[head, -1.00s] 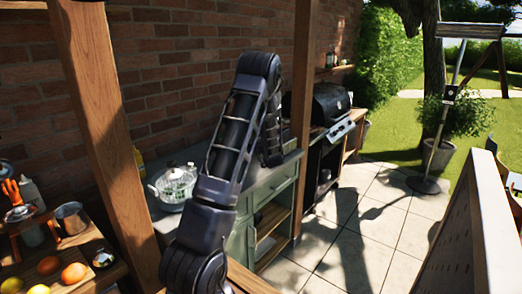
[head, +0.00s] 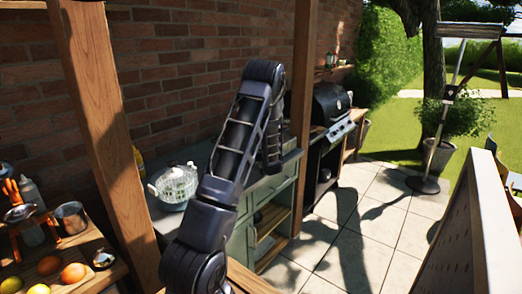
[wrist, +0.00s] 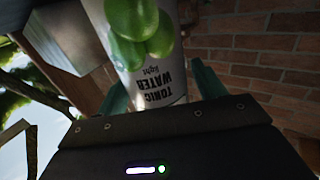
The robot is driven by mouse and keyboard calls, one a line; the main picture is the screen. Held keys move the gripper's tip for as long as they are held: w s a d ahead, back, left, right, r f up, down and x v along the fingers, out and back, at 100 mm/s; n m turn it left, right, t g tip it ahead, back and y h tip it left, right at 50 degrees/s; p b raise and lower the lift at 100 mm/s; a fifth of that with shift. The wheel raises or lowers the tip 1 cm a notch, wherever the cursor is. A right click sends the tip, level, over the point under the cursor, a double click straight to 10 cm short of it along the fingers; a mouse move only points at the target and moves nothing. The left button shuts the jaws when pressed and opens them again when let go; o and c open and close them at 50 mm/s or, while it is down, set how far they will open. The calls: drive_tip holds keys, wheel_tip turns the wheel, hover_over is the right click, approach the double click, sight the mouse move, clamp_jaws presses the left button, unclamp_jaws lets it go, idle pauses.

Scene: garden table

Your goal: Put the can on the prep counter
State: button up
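In the wrist view a white can (wrist: 152,77) printed with green limes and "TONIC WATER light" sits between the teal fingers of my gripper (wrist: 158,92). The fingers lie along both sides of the can, and the lettering is upside down in this view. In the head view my arm reaches over the prep counter (head: 268,185), a green cabinet with a grey top. The gripper and the can are hidden behind my arm there.
A dish rack with clear glassware (head: 175,184) stands on the counter's left part. A wooden post (head: 108,130) rises left of it, another post (head: 303,90) to the right. A grill (head: 330,105) stands beyond. A wooden table with fruit (head: 73,273) is at lower left.

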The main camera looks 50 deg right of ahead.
drive_tip(key=v, duration=1.2)
drive_tip(key=shift+r, duration=0.15)
idle(0.4)
